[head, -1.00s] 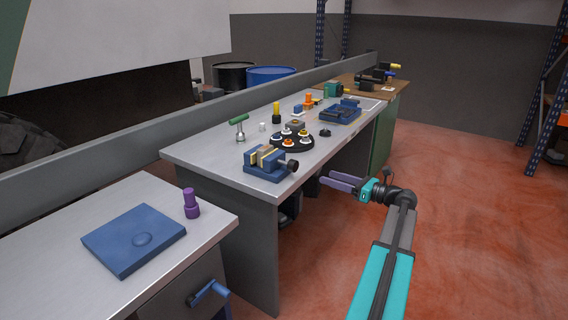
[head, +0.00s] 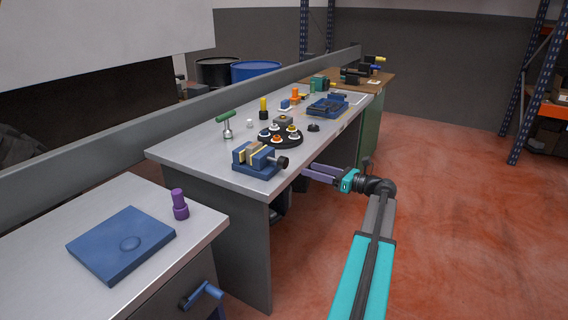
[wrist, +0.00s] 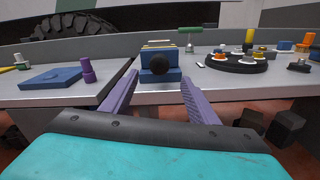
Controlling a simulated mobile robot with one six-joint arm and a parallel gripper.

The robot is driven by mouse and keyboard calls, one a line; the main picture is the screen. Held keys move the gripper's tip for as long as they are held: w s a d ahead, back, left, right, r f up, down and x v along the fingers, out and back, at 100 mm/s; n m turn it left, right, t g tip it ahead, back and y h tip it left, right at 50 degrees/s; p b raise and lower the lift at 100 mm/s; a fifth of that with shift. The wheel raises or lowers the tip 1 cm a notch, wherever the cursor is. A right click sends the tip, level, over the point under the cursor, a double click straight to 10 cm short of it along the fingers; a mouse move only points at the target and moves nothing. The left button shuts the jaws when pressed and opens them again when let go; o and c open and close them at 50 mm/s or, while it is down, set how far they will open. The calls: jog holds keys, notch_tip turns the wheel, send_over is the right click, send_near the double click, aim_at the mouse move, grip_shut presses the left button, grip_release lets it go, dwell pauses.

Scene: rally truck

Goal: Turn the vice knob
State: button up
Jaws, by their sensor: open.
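The blue vice (head: 257,161) sits at the near front corner of the long grey workbench. In the wrist view the vice (wrist: 146,75) is seen end-on, with the round knob (wrist: 159,64) facing me, ahead of and roughly between my fingertips. My gripper (head: 306,172) has purple fingers and is just off the bench's front edge, right of the knob. In the wrist view my gripper (wrist: 158,80) is open and empty, its fingers apart on either side, with a gap short of the knob.
A black round tray (head: 280,142) with several small parts stands behind the vice. A green-handled tool (head: 226,122) stands at the left. A nearer bench holds a blue plate (head: 121,243) and a purple peg (head: 180,205). Open red floor (head: 450,220) lies to the right.

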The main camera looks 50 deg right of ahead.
aim_at(287, 162)
jog(key=x, duration=1.2)
jog(key=shift+w+p, duration=0.1)
jog(key=shift+p, duration=0.25)
jog(key=c, duration=1)
jog(key=shift+r, duration=0.1)
jog(key=shift+c, duration=0.2)
jog(key=shift+r+m+p, duration=0.15)
jog(key=shift+m+p, duration=0.15)
jog(key=shift+p, duration=0.8)
jog(key=shift+f+m+p, duration=0.2)
jog(key=shift+m+p, duration=0.7)
jog(key=shift+p, duration=0.7)
jog(key=o, duration=1)
jog(key=shift+o, duration=0.2)
jog(key=shift+s+d, duration=0.1)
jog(key=shift+s, duration=0.1)
